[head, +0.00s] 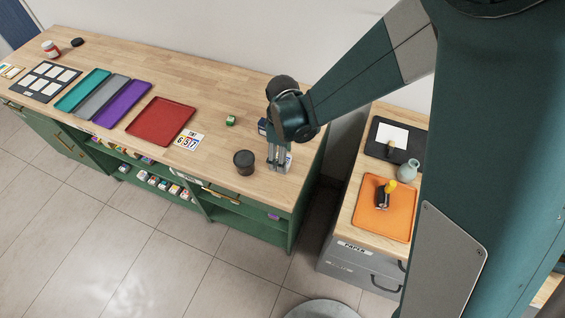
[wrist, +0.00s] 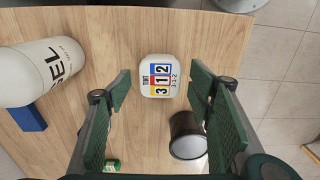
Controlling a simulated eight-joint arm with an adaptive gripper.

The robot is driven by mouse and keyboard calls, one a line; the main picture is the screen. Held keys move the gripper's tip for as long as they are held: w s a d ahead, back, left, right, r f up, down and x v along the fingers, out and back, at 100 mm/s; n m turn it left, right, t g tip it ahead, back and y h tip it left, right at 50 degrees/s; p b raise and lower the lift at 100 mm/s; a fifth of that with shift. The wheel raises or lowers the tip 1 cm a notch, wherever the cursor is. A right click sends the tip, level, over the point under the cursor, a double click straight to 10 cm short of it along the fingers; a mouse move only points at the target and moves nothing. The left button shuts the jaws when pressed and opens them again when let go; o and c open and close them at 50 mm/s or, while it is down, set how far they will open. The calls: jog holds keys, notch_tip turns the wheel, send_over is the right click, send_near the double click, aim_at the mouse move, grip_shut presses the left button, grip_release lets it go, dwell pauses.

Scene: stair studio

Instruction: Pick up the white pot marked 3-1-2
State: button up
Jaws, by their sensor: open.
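The white pot marked 3-1-2 (wrist: 161,76) stands on the wooden worktop. Its top label has yellow, red and blue parts with the digits. In the wrist view it sits between and just beyond the fingertips of my open gripper (wrist: 159,88), with bare wood showing on both sides. In the head view my gripper (head: 278,160) points down at the right end of the counter. The pot is mostly hidden behind the fingers there.
A dark cup (wrist: 188,137) stands close by my right finger. A white bottle (wrist: 40,72) and a blue block (wrist: 28,117) are at the left. A green pot (head: 231,120), a number card (head: 187,140) and a red tray (head: 160,122) lie further along the counter.

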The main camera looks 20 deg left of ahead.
jog(key=shift+f, duration=1.2)
jog(key=c, duration=1)
